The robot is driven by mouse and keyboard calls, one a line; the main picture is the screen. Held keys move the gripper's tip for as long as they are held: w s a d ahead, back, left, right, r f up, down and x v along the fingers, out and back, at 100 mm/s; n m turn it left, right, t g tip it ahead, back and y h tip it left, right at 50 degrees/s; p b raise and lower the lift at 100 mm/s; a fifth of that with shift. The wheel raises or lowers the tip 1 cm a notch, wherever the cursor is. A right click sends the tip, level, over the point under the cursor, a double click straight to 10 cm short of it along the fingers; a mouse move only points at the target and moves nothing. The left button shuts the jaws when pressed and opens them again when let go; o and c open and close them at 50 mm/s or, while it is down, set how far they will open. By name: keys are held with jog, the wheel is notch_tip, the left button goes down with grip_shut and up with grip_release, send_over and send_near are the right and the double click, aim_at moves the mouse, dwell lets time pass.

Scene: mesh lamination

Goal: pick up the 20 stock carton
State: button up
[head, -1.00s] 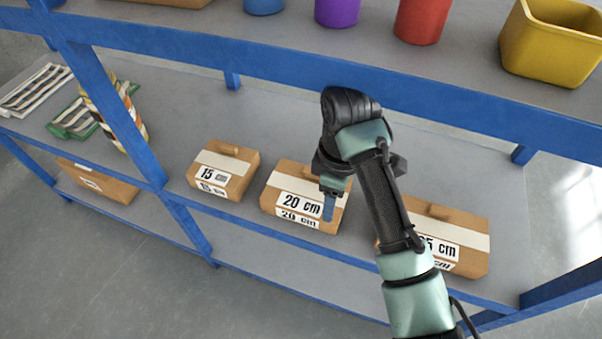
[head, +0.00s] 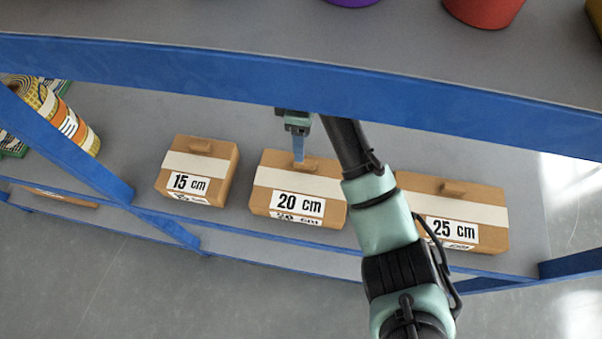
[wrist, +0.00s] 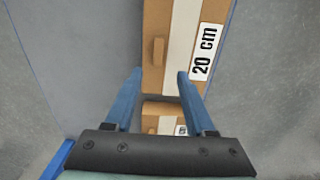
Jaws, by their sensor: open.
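The 20 stock carton (head: 262,200) is a brown box with a white band, a "20 cm" label and a small raised tab on top. It sits on the grey middle shelf between two other cartons. In the wrist view the carton (wrist: 155,85) lies beyond my fingertips, its tab roughly in line with the gap. My gripper (wrist: 160,73) is open and empty, its two blue fingers apart. In the head view my gripper (head: 298,152) shows one blue finger pointing down close to the tab; I cannot tell whether it touches.
A 15 cm carton (head: 222,178) stands to the left and a 25 cm carton (head: 485,195) to the right, partly behind my arm. A blue upper-shelf beam (head: 200,82) crosses above the gripper. A blue post (head: 60,150) stands at left.

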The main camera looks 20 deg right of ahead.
aim_at(302, 186)
notch_tip(302, 186, down, 8)
jog(key=shift+w+d+f+b, duration=0.1)
jog(key=shift+w+f+b, duration=0.1)
jog(key=shift+b, duration=0.25)
grip_shut()
dwell(1.3)
